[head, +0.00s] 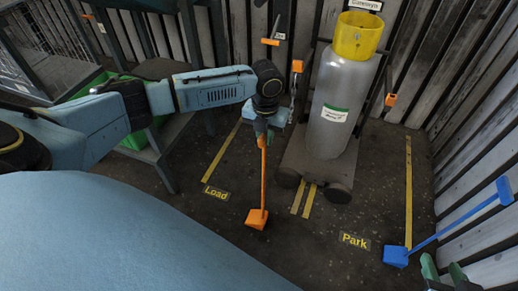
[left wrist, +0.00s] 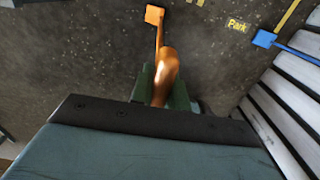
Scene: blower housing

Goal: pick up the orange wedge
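The orange wedge (head: 257,218) is a small block on a long orange handle, low in the middle of the head view. My left gripper (head: 264,136) is at the handle's upper end. In the left wrist view the wedge (left wrist: 154,15) is at the top, and its handle runs back between the green fingers of my left gripper (left wrist: 163,88), which look shut on it. I cannot tell whether the block touches the floor. My right gripper (head: 444,272) shows two separated green fingertips at the lower right, open and empty.
A grey cylinder (head: 338,105) with a yellow collar stands on a wheeled cart behind the wedge. A blue wedge (head: 397,256) with a long handle lies at the right by the slatted wall. Yellow floor lines mark Load (head: 216,192) and Park (head: 355,240). Green crates sit at the left.

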